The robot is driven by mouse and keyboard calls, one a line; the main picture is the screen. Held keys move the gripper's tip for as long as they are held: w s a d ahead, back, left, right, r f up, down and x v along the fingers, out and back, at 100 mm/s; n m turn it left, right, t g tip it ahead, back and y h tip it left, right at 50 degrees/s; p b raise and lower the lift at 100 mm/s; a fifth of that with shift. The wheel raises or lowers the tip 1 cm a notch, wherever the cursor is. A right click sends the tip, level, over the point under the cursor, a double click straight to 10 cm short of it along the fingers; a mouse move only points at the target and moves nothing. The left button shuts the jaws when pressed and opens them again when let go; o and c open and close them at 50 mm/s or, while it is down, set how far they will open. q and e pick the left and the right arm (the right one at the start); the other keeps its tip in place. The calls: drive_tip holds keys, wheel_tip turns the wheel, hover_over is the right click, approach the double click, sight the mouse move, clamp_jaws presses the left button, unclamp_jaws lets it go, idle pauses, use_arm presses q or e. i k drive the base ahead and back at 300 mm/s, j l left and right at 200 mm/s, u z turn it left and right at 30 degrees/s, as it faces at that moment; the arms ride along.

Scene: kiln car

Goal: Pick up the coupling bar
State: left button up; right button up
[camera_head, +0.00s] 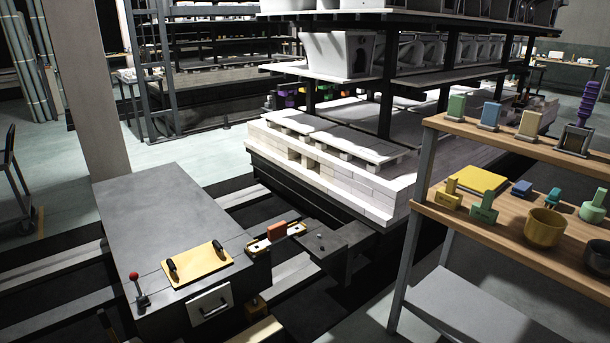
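A short bar with yellowish ends and an orange-red block at its middle (276,231) lies across the gap between the grey machine (150,215) and the dark bracket (338,240) of the kiln car. It looks like the coupling bar. Its ends look seated on the two sides, but the exact fit is too small to tell. Neither of my grippers is in view.
A yellow plate with two black handles (198,263) and a red-knobbed lever (138,288) are on the grey machine. The loaded kiln car (285,185) stands behind. A wooden shelf (515,245) with tools and pots stands at right. Dark rails run along the floor.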

sight(277, 233)
drive_tip(key=i, duration=2.45)
drive_tip(key=u, duration=0.3)
